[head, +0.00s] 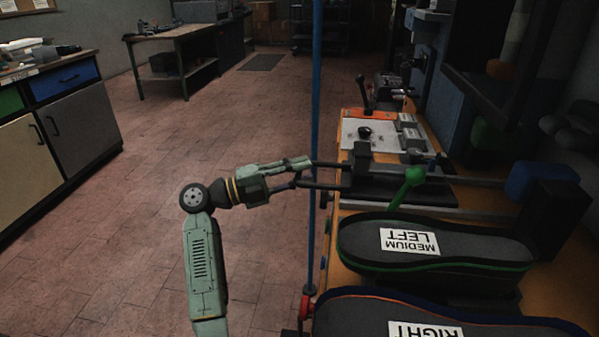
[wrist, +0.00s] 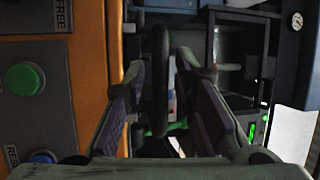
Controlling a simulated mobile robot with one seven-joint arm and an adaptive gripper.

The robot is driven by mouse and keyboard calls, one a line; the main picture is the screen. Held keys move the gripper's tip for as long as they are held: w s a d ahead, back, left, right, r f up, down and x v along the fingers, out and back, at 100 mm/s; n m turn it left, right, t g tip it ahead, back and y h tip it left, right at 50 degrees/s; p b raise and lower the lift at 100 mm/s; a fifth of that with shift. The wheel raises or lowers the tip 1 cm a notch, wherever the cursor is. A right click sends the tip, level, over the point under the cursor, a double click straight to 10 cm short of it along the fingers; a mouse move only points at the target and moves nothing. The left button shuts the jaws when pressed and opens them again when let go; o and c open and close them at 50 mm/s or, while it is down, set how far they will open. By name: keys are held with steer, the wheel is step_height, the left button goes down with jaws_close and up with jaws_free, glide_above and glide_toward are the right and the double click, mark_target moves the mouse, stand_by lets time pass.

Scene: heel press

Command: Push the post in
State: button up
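My gripper (head: 345,176) reaches in from the left, its two fingers apart, one above the other in the head view. The tips are close to a dark block (head: 364,160) on the press. In the wrist view my gripper (wrist: 165,105) is open, and a dark upright rounded bar (wrist: 158,75) shows between the fingers with gaps beside it. I cannot tell whether this bar is the post, or how near it is. A green-knobbed lever (head: 413,176) stands right of the block. A grey rod leads right to a blue heel-shaped piece (head: 541,181).
A sole marked MEDIUM LEFT (head: 350,240) and another marked RIGHT (head: 345,318) lie in front on the bench. A blue vertical pole (head: 314,90) crosses near my gripper. An orange panel (wrist: 92,45) holds a green button (wrist: 24,79) and a blue one. Floor at left is clear.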

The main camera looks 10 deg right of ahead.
jaws_close()
steer(key=shift+d, duration=0.1)
stand_by(0.5)
